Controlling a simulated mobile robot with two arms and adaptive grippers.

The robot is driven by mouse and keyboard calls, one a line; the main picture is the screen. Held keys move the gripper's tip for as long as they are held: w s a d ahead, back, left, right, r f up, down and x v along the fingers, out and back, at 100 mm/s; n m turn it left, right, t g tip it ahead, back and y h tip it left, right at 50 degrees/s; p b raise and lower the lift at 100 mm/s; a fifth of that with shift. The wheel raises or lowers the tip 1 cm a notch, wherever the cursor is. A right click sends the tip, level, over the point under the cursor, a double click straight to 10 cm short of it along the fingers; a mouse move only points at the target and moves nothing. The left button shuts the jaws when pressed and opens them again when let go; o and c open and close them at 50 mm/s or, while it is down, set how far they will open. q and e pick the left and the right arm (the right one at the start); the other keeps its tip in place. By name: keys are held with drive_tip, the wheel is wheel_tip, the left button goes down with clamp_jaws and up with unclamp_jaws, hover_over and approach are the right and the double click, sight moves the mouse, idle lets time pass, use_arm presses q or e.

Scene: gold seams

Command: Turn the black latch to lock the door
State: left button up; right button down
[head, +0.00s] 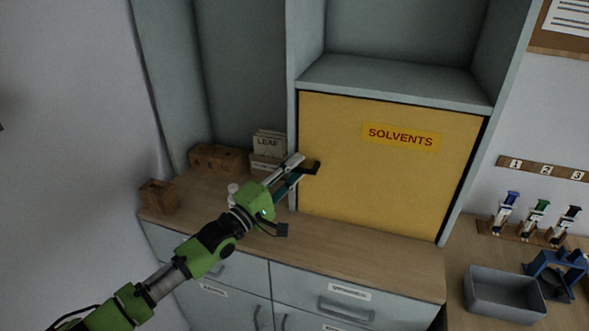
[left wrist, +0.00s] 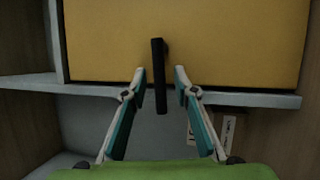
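The yellow door (head: 385,170) marked SOLVENTS is closed in its cabinet frame. The black latch (head: 313,168) sits at the door's left edge. In the left wrist view the latch (left wrist: 159,78) is a black bar that stands out from the yellow door (left wrist: 215,40). My left gripper (head: 302,167) is at the latch in the head view. In the wrist view its two fingers (left wrist: 160,75) are spread, one on each side of the bar, with a gap on both sides. My right gripper is not in view.
Cardboard boxes, one marked LEAF (head: 269,143), and a small white bottle (head: 233,190) stand left of the door. A wooden block (head: 159,196) is at the counter's left end. A grey bin (head: 504,296) and several coloured-top items stand at the right.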

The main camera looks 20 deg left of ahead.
use_arm(q)
clamp_jaws()
drive_tip(key=shift+f, duration=0.15)
